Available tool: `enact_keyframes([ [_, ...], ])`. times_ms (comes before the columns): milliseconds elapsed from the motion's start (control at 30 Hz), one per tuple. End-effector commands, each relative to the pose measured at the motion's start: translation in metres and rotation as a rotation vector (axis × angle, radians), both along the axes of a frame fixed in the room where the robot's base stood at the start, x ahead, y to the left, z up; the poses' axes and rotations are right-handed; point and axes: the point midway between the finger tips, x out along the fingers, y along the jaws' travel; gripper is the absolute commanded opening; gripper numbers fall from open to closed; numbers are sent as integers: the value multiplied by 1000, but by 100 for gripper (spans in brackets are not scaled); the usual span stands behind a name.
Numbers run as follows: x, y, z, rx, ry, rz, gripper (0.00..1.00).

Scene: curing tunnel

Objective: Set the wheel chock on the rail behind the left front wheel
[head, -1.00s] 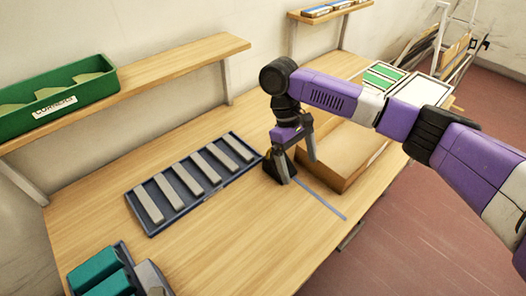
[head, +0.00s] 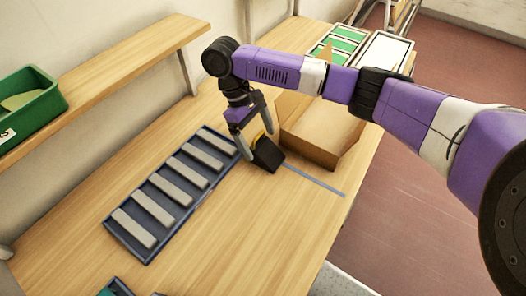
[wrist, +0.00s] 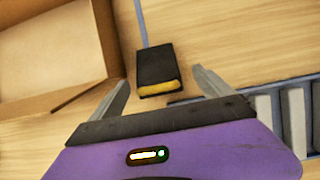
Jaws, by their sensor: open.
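A black block with a yellow end face (head: 268,157), perhaps the wheel chock, lies on the wooden bench (head: 240,225). It also shows in the wrist view (wrist: 156,66), its yellow end towards my gripper. My gripper (head: 257,143) is open and empty above the bench at the block's yellow end. In the wrist view the fingers (wrist: 163,84) stand apart, one on each side of the block's near end, with gaps visible. No wheel can be made out. A thin blue-grey strip (head: 315,181) runs along the bench from the block; I cannot tell whether it is a rail.
A blue tray (head: 148,259) with several grey bars lies left of the block. An open cardboard box (head: 322,152) stands close on its right. A shelf with a green bin (head: 38,107) runs along the wall.

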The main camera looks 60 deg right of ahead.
Motion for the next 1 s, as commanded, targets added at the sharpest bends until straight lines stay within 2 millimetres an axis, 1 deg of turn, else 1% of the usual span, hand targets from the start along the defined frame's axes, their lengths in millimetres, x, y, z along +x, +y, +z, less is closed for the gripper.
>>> enact_keyframes([
  [100,-7,-2,-16,3,1,-3,91],
  [300,-16,-4,-39,1,0,-1,91],
  [400,-18,-4,-43,1,0,0,91],
  [600,-18,-4,-43,0,0,0,91],
  [667,-18,-4,-43,0,0,0,81],
  [700,-18,-4,-43,0,0,0,73],
  [767,-18,-4,-43,0,0,0,61],
  [900,-18,-4,-43,0,0,0,34],
  [967,-18,-4,-43,0,0,0,22],
  [1000,-18,-4,-43,0,0,0,14],
])
